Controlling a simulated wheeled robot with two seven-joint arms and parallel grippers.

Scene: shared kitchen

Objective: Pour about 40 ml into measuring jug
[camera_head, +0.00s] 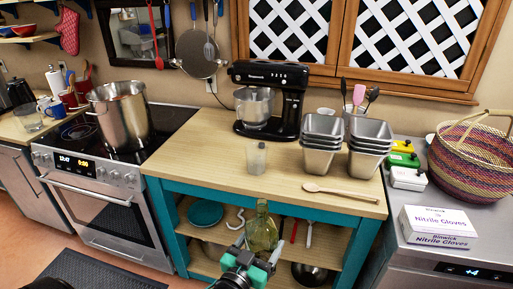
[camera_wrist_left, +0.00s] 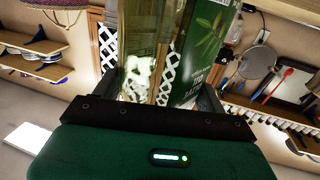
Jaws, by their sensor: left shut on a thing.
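A glass bottle (camera_head: 262,232) with a yellow-green tint stands about upright in front of the teal cart. My left gripper (camera_head: 255,262) is shut on its lower part. In the left wrist view the bottle (camera_wrist_left: 143,60) fills the space between the fingers, and its green label (camera_wrist_left: 208,50) shows. A small clear measuring jug (camera_head: 256,159) stands upright on the wooden top of the cart, above and behind the bottle in the head view. The jug and bottle are apart. Any liquid level in the jug is too small to tell. My right gripper is not in view.
A wooden spoon (camera_head: 340,192) lies right of the jug. Stacked metal pans (camera_head: 322,130) and a black stand mixer (camera_head: 270,98) stand behind. A large pot (camera_head: 122,112) is on the stove at left. The worktop (camera_head: 205,155) around the jug is mostly clear.

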